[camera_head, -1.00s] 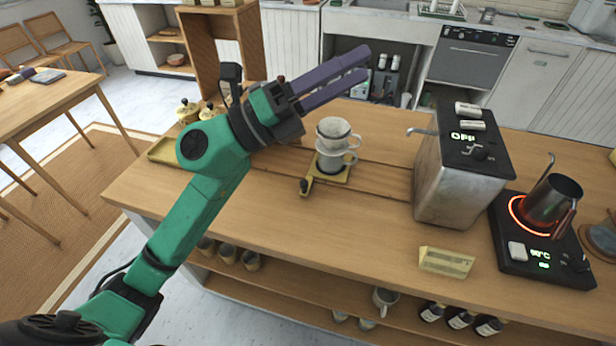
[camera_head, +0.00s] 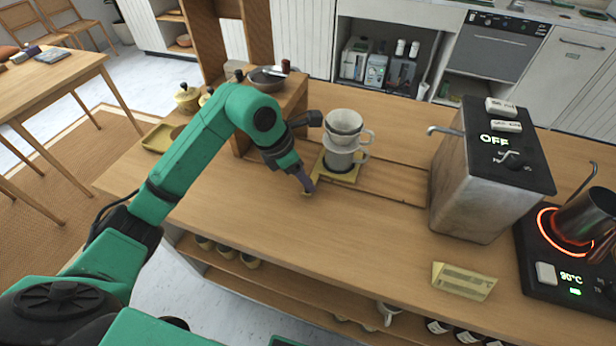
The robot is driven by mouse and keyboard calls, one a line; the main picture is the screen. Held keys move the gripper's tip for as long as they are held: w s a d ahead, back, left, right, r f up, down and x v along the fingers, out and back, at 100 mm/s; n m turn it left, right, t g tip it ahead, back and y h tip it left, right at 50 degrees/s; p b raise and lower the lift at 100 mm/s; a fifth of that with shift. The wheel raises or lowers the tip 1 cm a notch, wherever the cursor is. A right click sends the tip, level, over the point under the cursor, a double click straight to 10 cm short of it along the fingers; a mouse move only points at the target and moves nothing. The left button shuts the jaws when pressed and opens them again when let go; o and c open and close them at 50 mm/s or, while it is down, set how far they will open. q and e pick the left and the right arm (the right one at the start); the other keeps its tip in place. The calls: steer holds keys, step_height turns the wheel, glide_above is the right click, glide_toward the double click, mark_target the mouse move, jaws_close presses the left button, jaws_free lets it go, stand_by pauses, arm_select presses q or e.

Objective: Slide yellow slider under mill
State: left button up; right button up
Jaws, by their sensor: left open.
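The yellow slider (camera_head: 348,177) lies on the wooden counter at the left end of a track. A white mug (camera_head: 341,160) with a white dripper (camera_head: 343,124) on top stands on it. The mill, which I take to be the metal box marked OFF (camera_head: 460,190), stands to the right, beyond the track's right end. My left gripper (camera_head: 307,188) points down at the slider's handle end, left of the mug. It is open, its fingers mostly seen edge-on. They largely hide the handle; I cannot tell whether they touch it. My right gripper is not in view.
The track (camera_head: 395,184) between slider and mill is clear. A wooden shelf box (camera_head: 290,97) with a dark pan stands behind my left arm. A yellow card (camera_head: 464,281) lies near the front edge. A kettle (camera_head: 590,215) sits on a glowing heater at the right.

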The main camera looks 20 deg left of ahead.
arm_select(q)
steer(key=shift+x, duration=1.55)
jaws_close()
steer(key=shift+r, duration=0.1)
